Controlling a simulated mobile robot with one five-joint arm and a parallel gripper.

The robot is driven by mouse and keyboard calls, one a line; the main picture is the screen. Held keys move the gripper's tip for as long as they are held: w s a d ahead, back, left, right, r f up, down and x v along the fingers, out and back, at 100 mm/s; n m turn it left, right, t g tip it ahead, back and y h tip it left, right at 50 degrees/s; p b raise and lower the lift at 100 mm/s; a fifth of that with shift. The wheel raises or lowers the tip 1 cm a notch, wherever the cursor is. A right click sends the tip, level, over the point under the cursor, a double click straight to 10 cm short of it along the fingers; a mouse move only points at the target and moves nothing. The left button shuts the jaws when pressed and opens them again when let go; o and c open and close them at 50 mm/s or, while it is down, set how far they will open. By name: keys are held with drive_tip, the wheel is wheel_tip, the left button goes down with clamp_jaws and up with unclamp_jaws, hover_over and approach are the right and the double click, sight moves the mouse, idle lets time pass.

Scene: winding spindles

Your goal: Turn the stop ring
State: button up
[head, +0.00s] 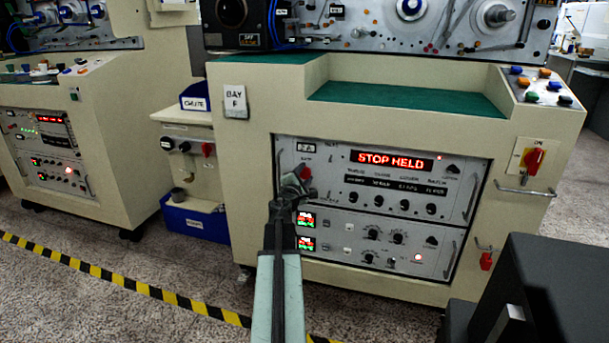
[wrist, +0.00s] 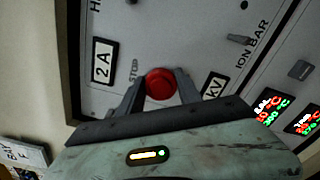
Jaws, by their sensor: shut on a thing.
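The red stop knob (wrist: 160,82) is on the grey panel beside the printed word STOP, between the 2A and kV labels. It shows in the head view as a small red spot (head: 305,173). The separate ring is not clearly distinguishable. My gripper (wrist: 159,88) is shut on the red knob, one finger at each side. In the head view my gripper (head: 298,186) is at the upper left of the panel and hides part of it. The display (head: 391,160) reads STOP HELD.
A switch (wrist: 239,39) marked ION BAR is to the right in the wrist view. The panel's metal handle (head: 473,202) stands out at its right. A blue bin (head: 195,222) is left of the cabinet. Yellow-black tape (head: 120,286) crosses the floor. A dark box (head: 545,290) is at lower right.

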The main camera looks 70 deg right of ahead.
drive_tip(key=m, duration=0.6)
drive_tip(key=shift+f, duration=0.15)
drive_tip(key=shift+m, duration=0.4)
drive_tip(key=o, duration=1.4)
drive_tip(key=shift+c, duration=0.2)
drive_tip(key=shift+a, duration=0.1)
drive_tip(key=a, duration=0.7)
drive_tip(key=shift+s+a, duration=0.25)
drive_tip(key=shift+a, duration=0.1)
